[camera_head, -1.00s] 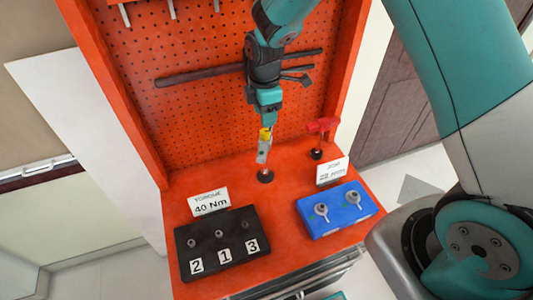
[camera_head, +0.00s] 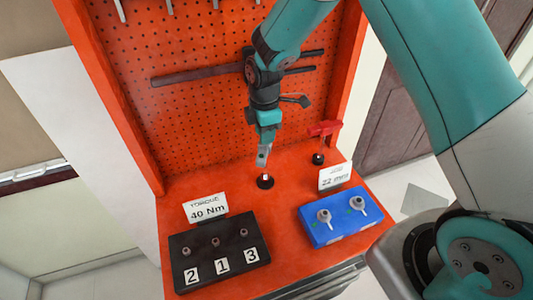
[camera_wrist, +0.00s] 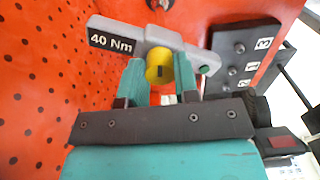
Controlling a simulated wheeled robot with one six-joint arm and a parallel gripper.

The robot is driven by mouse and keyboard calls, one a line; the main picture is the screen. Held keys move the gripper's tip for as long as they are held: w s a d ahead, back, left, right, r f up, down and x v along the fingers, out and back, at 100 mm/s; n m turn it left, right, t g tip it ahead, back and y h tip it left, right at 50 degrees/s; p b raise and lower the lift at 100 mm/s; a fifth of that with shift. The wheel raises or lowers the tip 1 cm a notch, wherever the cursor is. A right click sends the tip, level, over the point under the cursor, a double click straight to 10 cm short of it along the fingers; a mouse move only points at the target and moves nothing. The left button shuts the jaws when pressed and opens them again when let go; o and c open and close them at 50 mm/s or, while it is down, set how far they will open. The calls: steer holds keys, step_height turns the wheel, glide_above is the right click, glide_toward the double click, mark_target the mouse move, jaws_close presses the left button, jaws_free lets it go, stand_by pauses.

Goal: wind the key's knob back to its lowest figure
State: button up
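The key (camera_head: 262,157) is a grey tool standing upright on a round black base (camera_head: 265,182) on the orange bench. In the wrist view the key (camera_wrist: 190,50) shows as a grey bar with a black window reading 40 Nm. Its yellow knob (camera_wrist: 159,67) sits between the two teal fingertips, which look to be against its sides. My gripper (camera_wrist: 160,78) is shut on the knob from above. In the head view my gripper (camera_head: 265,140) hides the knob.
A card reading TORQUE 40 Nm (camera_head: 206,208) stands behind a black block (camera_head: 185,268) with posts numbered 2, 1, 3. At right are a blue block (camera_head: 330,234) with two ring-headed pieces, a 22 mm card (camera_head: 335,177) and a red-handled tool (camera_head: 323,129). The orange pegboard (camera_head: 190,120) rises behind.

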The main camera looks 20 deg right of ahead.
stand_by(0.3)
steer(key=n, duration=1.1)
steer(key=shift+p, duration=0.4)
steer(key=o, duration=0.6)
